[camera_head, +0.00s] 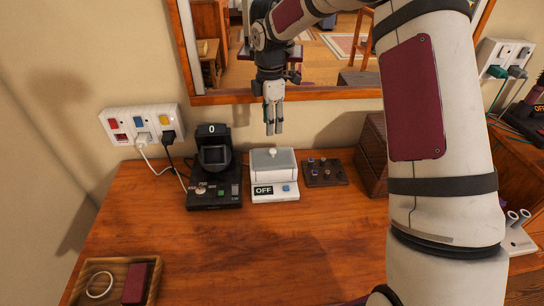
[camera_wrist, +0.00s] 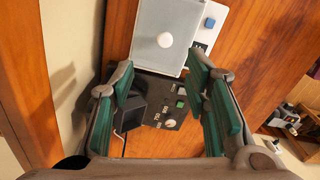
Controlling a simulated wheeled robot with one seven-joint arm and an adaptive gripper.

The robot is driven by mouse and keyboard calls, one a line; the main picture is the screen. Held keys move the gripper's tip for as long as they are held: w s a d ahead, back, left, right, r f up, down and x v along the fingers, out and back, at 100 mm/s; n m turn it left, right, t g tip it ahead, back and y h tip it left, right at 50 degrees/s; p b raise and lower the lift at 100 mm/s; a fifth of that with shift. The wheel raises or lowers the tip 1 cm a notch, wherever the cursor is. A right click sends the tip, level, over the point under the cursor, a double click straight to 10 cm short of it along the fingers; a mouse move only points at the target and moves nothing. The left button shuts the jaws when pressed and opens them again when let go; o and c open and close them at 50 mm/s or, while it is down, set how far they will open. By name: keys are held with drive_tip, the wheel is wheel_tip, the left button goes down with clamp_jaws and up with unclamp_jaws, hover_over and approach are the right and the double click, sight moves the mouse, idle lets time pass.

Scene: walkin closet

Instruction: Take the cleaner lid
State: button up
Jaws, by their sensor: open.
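The cleaner (camera_head: 275,190) is a small white box with an OFF display and a blue button, standing on the wooden table. Its grey cleaner lid (camera_head: 262,164) with a round white knob on top sits on it. The lid also shows at the top of the wrist view (camera_wrist: 150,52). My gripper (camera_head: 273,130) points down, open and empty, and appears above and behind the lid in the head view. In the wrist view its green-padded fingers (camera_wrist: 163,88) stand wide apart, with a black device between them and the lid beyond. No contact with the lid shows.
A black device (camera_head: 212,190) with a screen stands close left of the cleaner. A dark board with small items (camera_head: 325,173) and a wooden box (camera_head: 374,155) are to the right. A wooden tray (camera_head: 148,284) lies front left. A mirror (camera_head: 325,97) hangs behind. The table's front middle is clear.

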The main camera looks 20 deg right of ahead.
hover_over(272, 150)
drive_tip(key=f, duration=0.5)
drive_tip(key=shift+w+a+f, duration=0.15)
drive_tip(key=shift+w+f, duration=0.05)
drive_tip(key=shift+f, duration=0.05)
drive_tip(key=f, duration=0.2)
drive_tip(key=f+p, duration=0.1)
drive_tip(key=f, duration=0.1)
drive_tip(key=shift+s, duration=0.4)
drive_tip(key=shift+w+f, duration=0.1)
drive_tip(key=shift+f, duration=0.5)
clamp_jaws()
